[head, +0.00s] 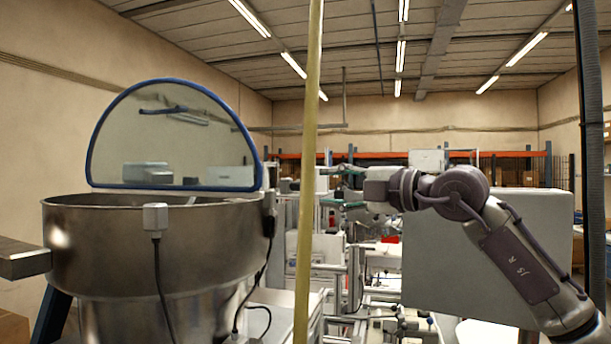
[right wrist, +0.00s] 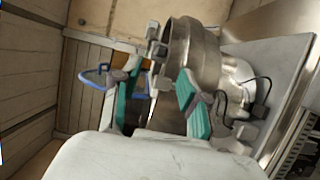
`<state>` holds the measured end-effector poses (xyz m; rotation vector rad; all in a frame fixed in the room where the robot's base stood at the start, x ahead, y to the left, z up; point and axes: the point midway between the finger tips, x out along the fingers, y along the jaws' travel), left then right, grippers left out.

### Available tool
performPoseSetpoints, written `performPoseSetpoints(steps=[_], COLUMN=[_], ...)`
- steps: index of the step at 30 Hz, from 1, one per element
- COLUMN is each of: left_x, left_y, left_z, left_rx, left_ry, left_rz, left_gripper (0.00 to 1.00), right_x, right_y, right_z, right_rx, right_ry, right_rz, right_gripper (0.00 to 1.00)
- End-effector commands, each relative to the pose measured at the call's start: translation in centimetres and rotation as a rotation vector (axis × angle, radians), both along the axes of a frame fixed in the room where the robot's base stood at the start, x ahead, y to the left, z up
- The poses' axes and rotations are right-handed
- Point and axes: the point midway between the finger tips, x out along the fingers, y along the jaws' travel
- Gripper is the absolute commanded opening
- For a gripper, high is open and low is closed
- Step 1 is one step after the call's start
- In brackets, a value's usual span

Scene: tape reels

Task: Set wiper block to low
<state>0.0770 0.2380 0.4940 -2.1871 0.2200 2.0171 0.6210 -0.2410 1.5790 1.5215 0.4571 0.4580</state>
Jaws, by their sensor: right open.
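My right gripper (head: 334,187) is open and empty, with green finger pads, right of the steel bowl (head: 110,235) and apart from it. In the right wrist view the open fingers (right wrist: 158,82) point towards the same bowl (right wrist: 196,48), seen turned on its side. A small grey block (head: 155,218) with a cable sits at the bowl's near rim. A darker block (head: 269,200) sits at the right rim. I cannot tell which part, if either, is the wiper block, and no "low" mark is readable. My left gripper is not in view.
A clear half-round shield with a blue frame (head: 92,140) stands above the bowl. A yellowish upright pole (head: 309,150) stands between bowl and gripper in the picture. A large grey box (head: 440,262) is behind my right arm. Machinery and orange racks fill the background.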

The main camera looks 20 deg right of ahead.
Motion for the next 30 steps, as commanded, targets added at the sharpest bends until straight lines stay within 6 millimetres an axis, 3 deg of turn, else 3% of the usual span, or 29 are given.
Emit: performPoseSetpoints(steps=[1,9,22,23,30], left_x=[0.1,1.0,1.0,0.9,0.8], left_y=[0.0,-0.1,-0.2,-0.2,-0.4], left_z=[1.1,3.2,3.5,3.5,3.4], left_rx=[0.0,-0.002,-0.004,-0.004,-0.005], left_ry=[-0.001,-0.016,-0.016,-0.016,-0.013], left_rz=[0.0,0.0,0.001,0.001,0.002], left_gripper=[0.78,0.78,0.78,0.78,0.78], right_x=[1.0,4.5,5.5,5.5,5.5], right_y=[0.8,3.0,3.6,3.6,3.6], right_z=[0.4,0.3,-0.1,-0.1,0.0], right_rx=[-0.001,0.0,0.0,0.0,0.0], right_ry=[0.004,0.001,0.0,0.0,0.0], right_rz=[0.003,0.0,-0.001,-0.001,0.0], right_gripper=[0.44,0.44,0.44,0.42,0.02])
